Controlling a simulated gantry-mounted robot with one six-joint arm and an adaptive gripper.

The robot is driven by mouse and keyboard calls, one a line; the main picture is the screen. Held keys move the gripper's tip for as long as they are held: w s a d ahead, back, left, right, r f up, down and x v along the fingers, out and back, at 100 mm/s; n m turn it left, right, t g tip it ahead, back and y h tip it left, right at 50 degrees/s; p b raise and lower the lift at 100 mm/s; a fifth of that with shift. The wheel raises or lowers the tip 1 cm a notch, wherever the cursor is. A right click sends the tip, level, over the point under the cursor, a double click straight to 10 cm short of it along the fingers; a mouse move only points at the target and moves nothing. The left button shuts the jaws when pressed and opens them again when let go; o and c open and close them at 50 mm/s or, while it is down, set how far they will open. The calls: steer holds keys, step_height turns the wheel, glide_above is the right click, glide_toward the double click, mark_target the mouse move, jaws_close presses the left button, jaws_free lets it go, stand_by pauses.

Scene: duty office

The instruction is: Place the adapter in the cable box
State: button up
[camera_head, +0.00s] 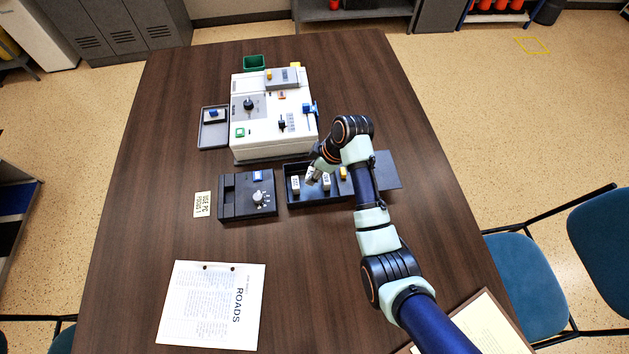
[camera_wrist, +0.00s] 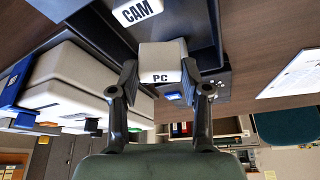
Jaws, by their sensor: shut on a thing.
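My gripper (camera_head: 313,177) is shut on a white adapter marked PC (camera_wrist: 162,65), with one fingertip on each side of it in the wrist view. The gripper is over the dark open box (camera_head: 307,205), which I take as the cable box. In the head view white blocks stand in the box at the left (camera_head: 295,186) and middle (camera_head: 326,183), with a yellow one (camera_head: 343,173) to the right. I cannot tell whether the PC adapter touches the box floor.
A white machine (camera_head: 272,125) with knobs and switches stands behind the box. A black control unit (camera_head: 236,197) with a knob is left of it. A small tray (camera_head: 212,140) and green bin (camera_head: 254,63) are farther back. A ROADS sheet (camera_head: 212,305) lies in front; the table's left side is clear.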

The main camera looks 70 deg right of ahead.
steer(key=shift+f+b, duration=0.65)
steer(key=shift+f, duration=1.5)
steer(key=shift+f, duration=0.2)
steer(key=o, duration=0.9)
steer(key=shift+o, duration=0.2)
steer(key=p+v, duration=0.3)
steer(key=v, duration=0.9)
steer(key=shift+r+p, duration=0.25)
steer(key=shift+p, duration=0.15)
